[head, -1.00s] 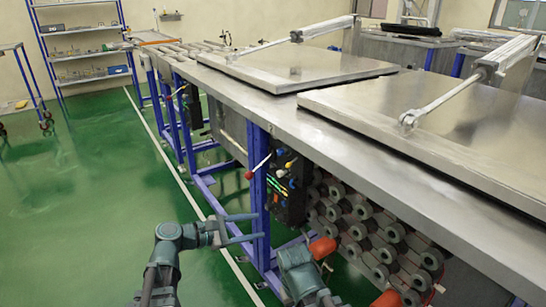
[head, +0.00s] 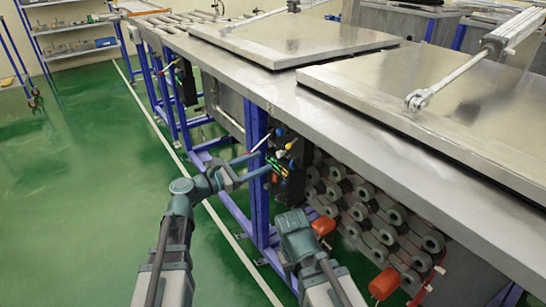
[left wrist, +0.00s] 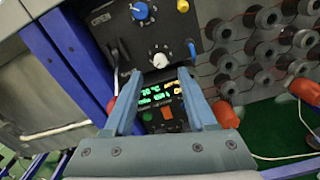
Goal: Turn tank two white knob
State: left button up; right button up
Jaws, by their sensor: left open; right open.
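The white knob (left wrist: 160,60) is on the upper black face of the control panel (left wrist: 120,30), below a blue knob (left wrist: 140,11) and a yellow knob (left wrist: 183,6). My left gripper (left wrist: 157,80) is open and empty. Its fingers point at the panel, with the white knob just beyond the tips and roughly between them; I see no contact. In the head view my left gripper (head: 261,165) is beside the panel (head: 289,172), near the blue post. The white knob cannot be made out there. My right gripper (head: 292,216) is low in front of the tank, its fingertips hardly visible.
A green-lit display (left wrist: 157,95) shows between my left fingers. Another blue knob (left wrist: 192,50) is close to the right fingertip. A blue post (head: 257,190) stands by the panel. Green floor (head: 80,190) is open left.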

aim_at(278, 155)
pick_arm(q)
jog(key=shift+x, duration=2.8)
grip_shut()
